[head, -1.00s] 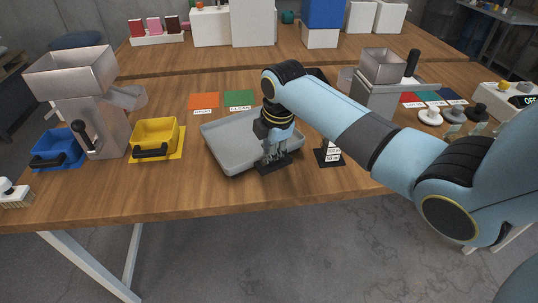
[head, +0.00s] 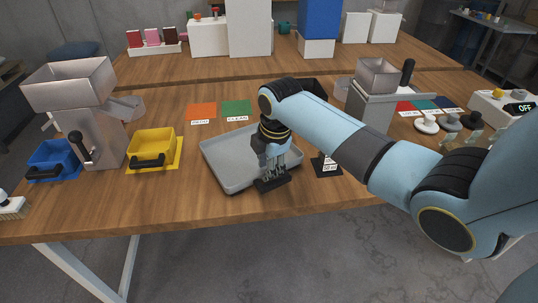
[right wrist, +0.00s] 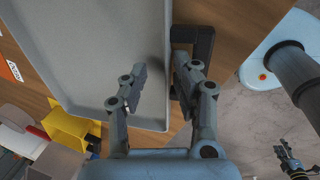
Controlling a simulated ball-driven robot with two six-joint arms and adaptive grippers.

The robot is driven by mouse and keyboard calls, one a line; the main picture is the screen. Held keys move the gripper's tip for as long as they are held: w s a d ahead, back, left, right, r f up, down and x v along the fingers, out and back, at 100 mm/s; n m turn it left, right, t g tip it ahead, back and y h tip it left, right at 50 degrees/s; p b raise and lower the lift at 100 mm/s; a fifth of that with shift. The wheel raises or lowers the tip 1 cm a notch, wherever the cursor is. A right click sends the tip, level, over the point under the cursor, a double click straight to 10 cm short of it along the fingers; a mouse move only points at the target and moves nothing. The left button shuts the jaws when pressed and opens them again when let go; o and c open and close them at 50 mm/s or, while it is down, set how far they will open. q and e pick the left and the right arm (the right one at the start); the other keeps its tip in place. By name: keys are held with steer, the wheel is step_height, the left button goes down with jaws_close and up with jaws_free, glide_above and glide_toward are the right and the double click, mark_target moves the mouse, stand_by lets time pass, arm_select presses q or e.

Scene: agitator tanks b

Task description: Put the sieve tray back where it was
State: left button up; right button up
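The grey, shallow tray (head: 225,165), taken as the sieve tray, lies on the wooden table in the middle of the head view. Its black handle (head: 272,184) is at the near right side. The tray (right wrist: 100,60) and handle (right wrist: 204,60) also show in the right wrist view. My right gripper (head: 275,172) is low at the tray's handle side. In the right wrist view its fingers (right wrist: 160,80) are apart, one over the tray and one by the handle, with the tray's edge between them. Contact cannot be told. A small gripper, seemingly my left (right wrist: 292,165), shows at the lower right; its fingers are unclear.
An orange card (head: 202,111) and a green card (head: 237,107) lie behind the tray. A yellow bin (head: 152,148), a blue bin (head: 52,160) and a metal hopper (head: 75,85) stand left. Another hopper (head: 377,75) stands behind.

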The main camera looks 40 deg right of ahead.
steer(key=v, duration=1.1)
steer(key=shift+r, duration=0.3)
steer(key=shift+f, duration=0.1)
steer(key=s+a+m+t, duration=0.1)
steer(key=s+a+m, duration=0.2)
steer(key=s+m, duration=0.65)
steer(key=s+a+m, duration=0.4)
steer(key=s+m, duration=0.2)
steer(key=s, duration=0.7)
steer(key=s+d+f+g+b, duration=0.2)
steer(key=f+b, duration=0.8)
steer(key=f, duration=2.7)
steer(key=s+d+f+b, duration=0.2)
steer(key=s+f+b, duration=0.4)
steer(key=s+f, duration=1.2)
step_height(320, 180, down, 2)
steer(key=shift+f+g, duration=0.2)
steer(key=shift+g, duration=0.1)
